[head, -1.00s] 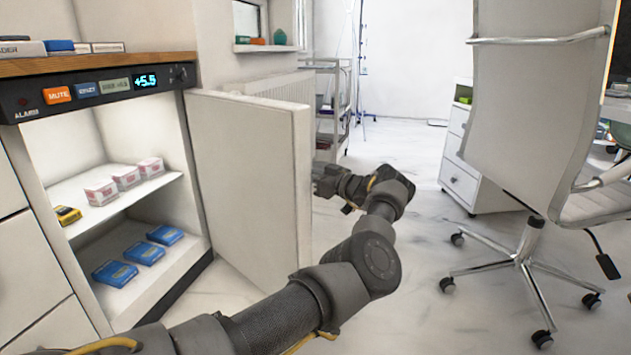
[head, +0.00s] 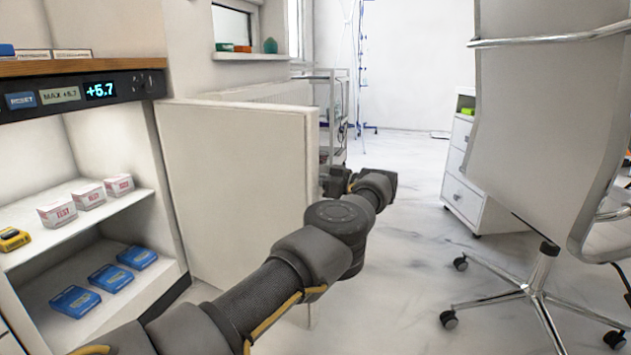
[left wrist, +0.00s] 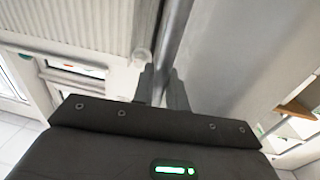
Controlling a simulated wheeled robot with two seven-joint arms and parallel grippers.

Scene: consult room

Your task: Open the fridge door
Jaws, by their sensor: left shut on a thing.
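The fridge door (head: 235,175) stands wide open in the head view, swung out to the right of the fridge (head: 120,225) with its white inner face toward me. Pink-and-white boxes (head: 90,196) and blue packs (head: 110,277) sit on the fridge shelves. My left gripper (head: 335,183) is at the far side of the door's free edge, its fingers hidden there. In the left wrist view my left gripper (left wrist: 163,85) is shut on the grey bar handle (left wrist: 180,35), beside the door's outer face (left wrist: 235,50). My right gripper is out of view.
A white office chair (head: 540,130) on castors stands at the right, with a drawer cabinet (head: 470,185) behind it. A trolley (head: 333,110) and a radiator (head: 265,93) are beyond the door. The floor (head: 410,250) between door and chair is clear.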

